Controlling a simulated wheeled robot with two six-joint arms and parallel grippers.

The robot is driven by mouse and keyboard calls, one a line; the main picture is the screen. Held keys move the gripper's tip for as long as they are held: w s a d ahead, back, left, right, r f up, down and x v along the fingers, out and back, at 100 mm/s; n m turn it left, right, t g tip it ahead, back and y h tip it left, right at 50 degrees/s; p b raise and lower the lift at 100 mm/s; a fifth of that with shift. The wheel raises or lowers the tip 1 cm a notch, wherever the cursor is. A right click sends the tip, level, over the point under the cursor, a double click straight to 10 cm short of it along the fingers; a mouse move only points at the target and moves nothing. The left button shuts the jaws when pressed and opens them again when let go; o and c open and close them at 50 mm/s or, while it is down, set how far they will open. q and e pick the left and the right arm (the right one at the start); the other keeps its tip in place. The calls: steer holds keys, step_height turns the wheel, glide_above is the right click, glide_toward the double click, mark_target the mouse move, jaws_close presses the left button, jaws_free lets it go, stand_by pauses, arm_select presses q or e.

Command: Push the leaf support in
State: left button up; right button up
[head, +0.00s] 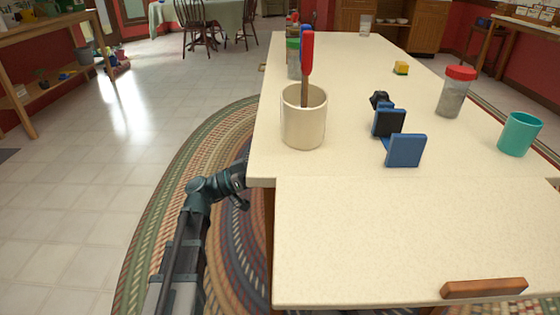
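The table leaf (390,235) is a cream panel at the near end of the long table (345,165). It lies level with the tabletop, with a thin seam between them. I cannot make out the leaf support; the underside is hidden by the leaf. A narrow strip of brown wood (269,225) shows below the left edge. My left gripper (243,188) is at the table's left side near the seam, low beside the edge. Its tips are partly hidden by the table, so its opening is unclear. My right gripper is out of view.
A brown wooden bar (484,288) is at the leaf's near edge. On the tabletop are a cream crock with utensils (304,125), blue bookend-like pieces (405,151), a red-lidded jar (453,98) and a teal cup (520,134). The floor at left is clear past the braided rug (165,210).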

arm_select(q)
jaws_close()
stand_by(1.4)
